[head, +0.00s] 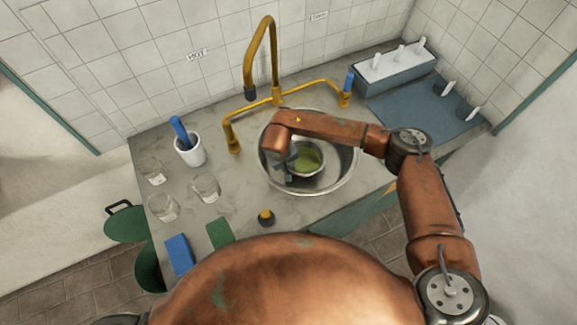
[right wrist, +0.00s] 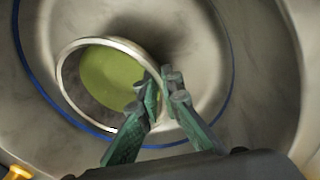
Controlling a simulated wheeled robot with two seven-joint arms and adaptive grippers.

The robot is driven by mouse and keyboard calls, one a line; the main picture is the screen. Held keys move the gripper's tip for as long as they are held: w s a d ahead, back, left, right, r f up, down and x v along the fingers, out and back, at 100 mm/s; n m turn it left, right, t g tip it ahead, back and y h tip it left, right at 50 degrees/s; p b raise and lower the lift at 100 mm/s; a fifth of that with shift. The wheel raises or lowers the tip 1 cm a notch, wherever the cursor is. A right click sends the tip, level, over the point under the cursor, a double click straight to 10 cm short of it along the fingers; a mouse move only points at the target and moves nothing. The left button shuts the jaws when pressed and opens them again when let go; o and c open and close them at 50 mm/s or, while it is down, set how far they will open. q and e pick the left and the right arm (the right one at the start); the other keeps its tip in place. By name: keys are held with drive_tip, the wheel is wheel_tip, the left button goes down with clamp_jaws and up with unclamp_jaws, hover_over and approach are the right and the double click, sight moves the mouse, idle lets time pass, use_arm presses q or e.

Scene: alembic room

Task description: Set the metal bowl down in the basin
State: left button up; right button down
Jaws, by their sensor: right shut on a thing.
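The metal bowl (head: 322,168) is a small silver bowl with green contents. It is inside the round metal basin (head: 345,182), near its middle. My right gripper (head: 284,168) reaches down over the basin at the bowl's left side in the head view. In the right wrist view the fingers (right wrist: 160,92) are shut on the rim of the bowl (right wrist: 70,88), and the basin wall (right wrist: 262,60) surrounds them. I cannot tell whether the bowl's underside touches the basin floor. My left gripper is not in view.
A brass faucet (head: 261,45) arches behind the basin. A white cup with blue-handled tools (head: 190,152) and several glass beakers (head: 205,188) stand left on the counter. A blue sponge (head: 179,254) and a small dark knob-like item (head: 266,217) lie in front. A rack (head: 395,75) stands back right.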

drive_tip(key=shift+f, duration=0.15)
drive_tip(key=c, duration=2.1)
unclamp_jaws()
drive_tip(key=v, duration=1.2)
drive_tip(key=shift+r, duration=0.2)
